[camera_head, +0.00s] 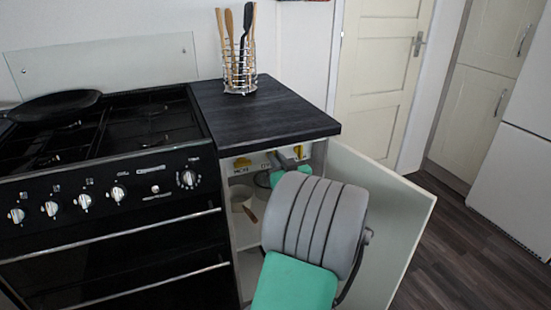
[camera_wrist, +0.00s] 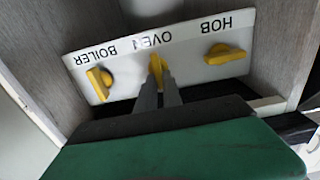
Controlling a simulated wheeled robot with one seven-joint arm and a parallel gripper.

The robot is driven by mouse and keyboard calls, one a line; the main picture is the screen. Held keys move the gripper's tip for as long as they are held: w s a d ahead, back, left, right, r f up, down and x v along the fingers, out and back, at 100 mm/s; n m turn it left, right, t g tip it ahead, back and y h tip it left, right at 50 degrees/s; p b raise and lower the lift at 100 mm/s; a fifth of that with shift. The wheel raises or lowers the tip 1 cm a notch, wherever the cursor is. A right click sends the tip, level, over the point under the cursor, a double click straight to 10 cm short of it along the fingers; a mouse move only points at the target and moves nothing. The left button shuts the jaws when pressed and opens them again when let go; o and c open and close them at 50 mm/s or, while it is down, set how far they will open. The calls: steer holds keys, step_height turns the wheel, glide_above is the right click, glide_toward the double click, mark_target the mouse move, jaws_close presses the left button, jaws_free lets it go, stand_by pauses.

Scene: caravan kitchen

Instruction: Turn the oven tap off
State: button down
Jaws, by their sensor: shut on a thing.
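A white panel (camera_wrist: 190,78) in the wrist view carries three yellow taps labelled BOILER, OVEN and HOB. The oven tap (camera_wrist: 156,66) is the middle one, and my gripper (camera_wrist: 158,86) is shut on it. The visible part of the oven tap points across the panel; the fingers hide the rest. The boiler tap (camera_wrist: 100,84) also points across the panel, while the hob tap (camera_wrist: 225,54) lies along its length. In the head view my gripper (camera_head: 284,160) reaches into the open cupboard and covers the oven tap. The hob tap (camera_head: 242,163) shows left of it.
The cupboard door (camera_head: 385,220) stands open to the right of my arm. Cupboard side walls (camera_wrist: 285,45) flank the panel closely. A pot (camera_head: 243,200) stands inside, lower left. The black cooker (camera_head: 110,190) is to the left, and a dark worktop (camera_head: 265,120) lies above.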

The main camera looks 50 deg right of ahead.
steer(key=shift+m, duration=0.4)
steer(key=shift+s+d+f+m+p, duration=0.15)
steer(key=shift+m+p, duration=1.15)
steer(key=shift+m, duration=1.55)
steer(key=shift+s+d+f+m+p, duration=0.1)
steer(key=shift+d+f+m+p, duration=0.15)
steer(key=shift+m+p, duration=1.8)
steer(key=shift+s+d+f+m+p, duration=0.15)
steer(key=shift+m+p, duration=0.4)
steer(key=shift+m, duration=3.05)
steer(key=shift+f, duration=0.15)
steer(key=c, duration=1.5)
jaws_free()
